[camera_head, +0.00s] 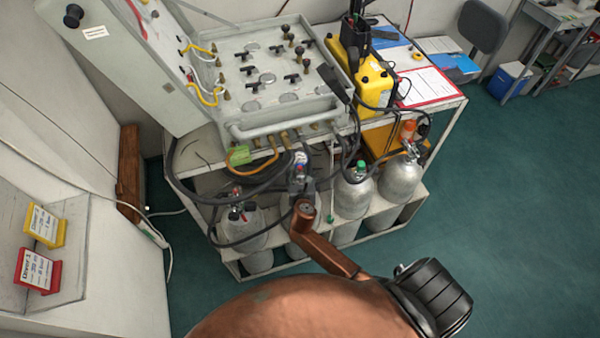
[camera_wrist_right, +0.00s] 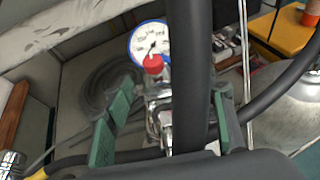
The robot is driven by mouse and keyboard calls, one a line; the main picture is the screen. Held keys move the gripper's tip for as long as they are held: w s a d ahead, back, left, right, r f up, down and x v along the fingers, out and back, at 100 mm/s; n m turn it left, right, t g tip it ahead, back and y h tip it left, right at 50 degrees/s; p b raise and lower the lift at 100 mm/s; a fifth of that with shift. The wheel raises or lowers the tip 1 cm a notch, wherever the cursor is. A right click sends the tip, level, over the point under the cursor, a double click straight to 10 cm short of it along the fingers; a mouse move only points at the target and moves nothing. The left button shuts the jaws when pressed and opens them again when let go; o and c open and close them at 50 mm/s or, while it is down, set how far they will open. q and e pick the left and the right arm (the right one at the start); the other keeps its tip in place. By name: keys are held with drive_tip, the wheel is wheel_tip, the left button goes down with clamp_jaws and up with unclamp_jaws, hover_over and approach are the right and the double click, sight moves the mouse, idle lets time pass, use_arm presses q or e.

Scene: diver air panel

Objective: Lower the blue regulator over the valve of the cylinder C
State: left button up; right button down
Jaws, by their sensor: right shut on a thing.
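The blue regulator shows a blue-rimmed white gauge (camera_head: 300,158) in the head view. In the right wrist view, the regulator (camera_wrist_right: 157,98) has the same gauge, a red cap and a metal body. My right gripper (camera_head: 301,178) is shut on it, with green fingers on either side in the wrist view. It is above the cylinder rack, left of a silver cylinder with a green top (camera_head: 353,192). I cannot read the cylinder letters, so I cannot tell which is cylinder C. The spot directly below the regulator is hidden by my gripper and arm. My left gripper is out of view.
Another cylinder (camera_head: 241,226) with a black-knobbed fitting stands left, and one with an orange-topped fitting (camera_head: 400,180) stands right. Black hoses (camera_head: 205,196) loop around the rack. The grey valve panel (camera_head: 240,125) and yellow case (camera_head: 374,84) sit above. Green floor (camera_head: 500,210) is clear at right.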

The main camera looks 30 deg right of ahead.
drive_tip(key=shift+f, duration=0.15)
drive_tip(key=shift+p, duration=0.3)
idle(0.6)
drive_tip(key=shift+f, duration=0.7)
idle(0.9)
drive_tip(key=shift+f, duration=0.45)
idle(0.6)
drive_tip(key=c, duration=1.1)
unclamp_jaws()
drive_tip(key=o, duration=0.3)
drive_tip(key=shift+f, duration=0.2)
